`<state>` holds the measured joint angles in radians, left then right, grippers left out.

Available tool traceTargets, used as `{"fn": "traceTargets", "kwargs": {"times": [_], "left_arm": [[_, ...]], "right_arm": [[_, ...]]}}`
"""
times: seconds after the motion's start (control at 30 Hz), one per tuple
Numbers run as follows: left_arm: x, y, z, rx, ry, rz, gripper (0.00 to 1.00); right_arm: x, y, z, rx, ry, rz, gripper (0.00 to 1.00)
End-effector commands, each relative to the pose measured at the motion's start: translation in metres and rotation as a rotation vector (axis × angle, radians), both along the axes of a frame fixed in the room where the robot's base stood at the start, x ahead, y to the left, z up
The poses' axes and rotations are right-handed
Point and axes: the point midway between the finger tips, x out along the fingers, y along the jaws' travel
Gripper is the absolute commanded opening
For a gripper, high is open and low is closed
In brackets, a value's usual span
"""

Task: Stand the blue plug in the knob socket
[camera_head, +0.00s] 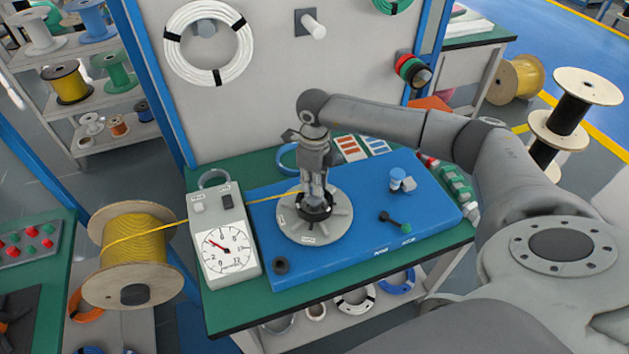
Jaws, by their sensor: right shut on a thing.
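My right gripper (315,203) points down over the middle of the round grey disc (290,228) on the board. It is shut on the dark hub (317,212) at the disc's centre; the fingers hide part of it. A small dark ring (281,266) lies at the board's front left corner; I cannot tell whether it is the knob socket. My left gripper is not in view.
A grey box with a dial (224,252) stands left of the blue board (350,255). A yellow cable (260,200) runs from a spool (140,235) to the disc. The board's front right is clear.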

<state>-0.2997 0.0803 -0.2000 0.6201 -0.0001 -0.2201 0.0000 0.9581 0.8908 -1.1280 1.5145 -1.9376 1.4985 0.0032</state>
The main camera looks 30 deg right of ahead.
Motion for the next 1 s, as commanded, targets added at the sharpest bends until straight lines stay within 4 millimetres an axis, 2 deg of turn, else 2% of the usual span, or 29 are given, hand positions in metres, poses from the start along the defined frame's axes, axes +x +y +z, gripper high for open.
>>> {"fn": "traceTargets", "kwargs": {"times": [1.0], "left_arm": [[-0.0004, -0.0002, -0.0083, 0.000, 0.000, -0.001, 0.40]], "right_arm": [[0.0000, 0.0001, -0.0080, 0.000, 0.000, 0.000, 0.02]]}}
